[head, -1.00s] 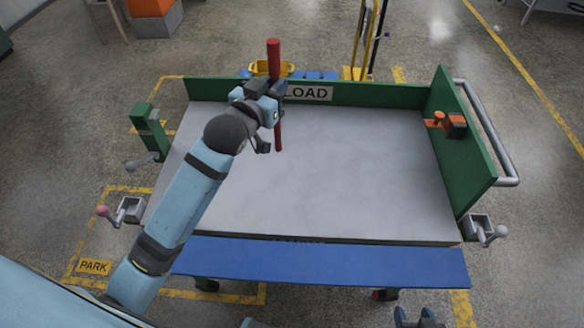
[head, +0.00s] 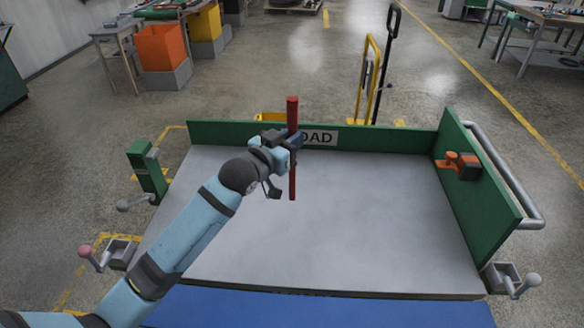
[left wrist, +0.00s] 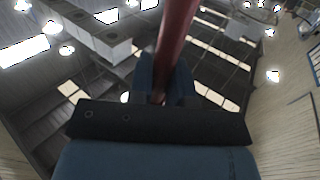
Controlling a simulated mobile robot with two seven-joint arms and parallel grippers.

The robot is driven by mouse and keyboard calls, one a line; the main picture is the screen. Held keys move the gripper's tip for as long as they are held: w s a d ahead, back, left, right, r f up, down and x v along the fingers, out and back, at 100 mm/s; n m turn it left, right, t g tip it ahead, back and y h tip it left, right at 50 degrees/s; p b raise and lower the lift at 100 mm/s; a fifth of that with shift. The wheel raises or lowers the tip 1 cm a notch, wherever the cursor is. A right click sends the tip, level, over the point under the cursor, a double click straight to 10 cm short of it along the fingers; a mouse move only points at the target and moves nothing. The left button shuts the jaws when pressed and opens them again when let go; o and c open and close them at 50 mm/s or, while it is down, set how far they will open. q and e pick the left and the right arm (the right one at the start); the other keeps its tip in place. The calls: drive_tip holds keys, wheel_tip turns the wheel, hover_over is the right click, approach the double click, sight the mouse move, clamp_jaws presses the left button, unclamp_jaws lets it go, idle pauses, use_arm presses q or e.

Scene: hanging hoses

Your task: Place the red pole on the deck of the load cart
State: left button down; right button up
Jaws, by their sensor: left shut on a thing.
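The red pole (head: 292,185) is upright in the head view, in front of the LOAD sign at the back of the load cart. My left gripper (head: 291,142) is shut on it around its middle, with pole showing above and below. The left wrist view also shows the pole (left wrist: 176,30) rising from between the fingers (left wrist: 164,82). The load cart's grey deck (head: 330,235) lies below and is bare. I cannot tell whether the pole's lower end touches the deck. My right gripper is not in view.
Green boards stand at the deck's back (head: 390,143) and right side (head: 480,190). An orange and black tool (head: 462,165) sits on the right board. A green post (head: 147,172) stands left of the cart. A yellow hand truck (head: 366,80) is behind.

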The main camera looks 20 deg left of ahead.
use_arm(q)
wheel_tip(320, 180, down, 7)
drive_tip(key=shift+f, duration=0.2)
drive_tip(key=shift+b, duration=0.3)
drive_tip(key=c, duration=1.1)
unclamp_jaws()
drive_tip(key=shift+f, duration=0.15)
drive_tip(key=shift+o, duration=0.2)
drive_tip(key=v, duration=1.2)
drive_tip(key=shift+r, duration=0.25)
